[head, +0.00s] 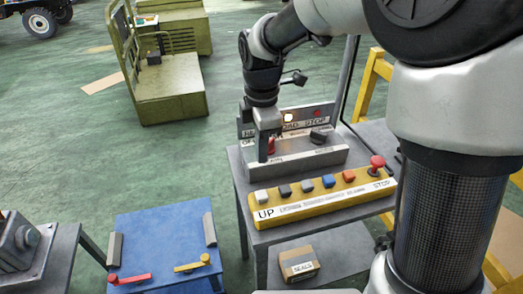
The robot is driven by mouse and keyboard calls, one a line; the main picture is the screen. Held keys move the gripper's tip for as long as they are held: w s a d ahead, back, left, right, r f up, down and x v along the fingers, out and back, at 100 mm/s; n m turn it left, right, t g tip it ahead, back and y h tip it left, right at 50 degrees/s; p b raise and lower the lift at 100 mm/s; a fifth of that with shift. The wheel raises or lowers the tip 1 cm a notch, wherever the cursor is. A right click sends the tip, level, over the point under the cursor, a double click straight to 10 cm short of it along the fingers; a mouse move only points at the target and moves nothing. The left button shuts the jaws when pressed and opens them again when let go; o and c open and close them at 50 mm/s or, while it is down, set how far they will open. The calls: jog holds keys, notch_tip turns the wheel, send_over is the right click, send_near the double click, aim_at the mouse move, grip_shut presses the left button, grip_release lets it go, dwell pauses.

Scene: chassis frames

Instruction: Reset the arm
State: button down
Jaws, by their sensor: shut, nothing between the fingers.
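My arm reaches in from the upper right of the head view and bends down over the grey control panel (312,157). My gripper (263,158) points down at the left part of this panel and is shut with nothing in it. A red switch or lever (271,146) shows right beside the fingers; I cannot tell whether they touch it. A dark knob (320,135) sits further right on the panel. A lit lamp (288,117) and a red lamp (317,113) are on its upright back, whose lettering is partly hidden by my gripper.
A yellow button box (325,206) with several buttons and a red stop knob (376,165) lies in front of the panel. A cardboard box (298,264) is on the lower shelf. A blue table (160,235) with red and yellow handles stands left.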

dwell(0.3)
jog(key=s+d+r+m+t, duration=0.2)
jog(key=s+d+r+m, duration=0.3)
jog(key=m, duration=0.5)
jog(key=s+d+r+m+t, duration=0.3)
jog(key=s+d+r+m, duration=0.3)
jog(key=s+d+m, duration=0.3)
jog(key=s+m, duration=0.2)
jog(key=s, duration=0.1)
jog(key=shift+s+r+p, duration=0.2)
jog(key=shift+s+p, duration=0.05)
jog(key=shift+p, duration=0.1)
jog(key=shift+d, duration=0.1)
dwell(0.8)
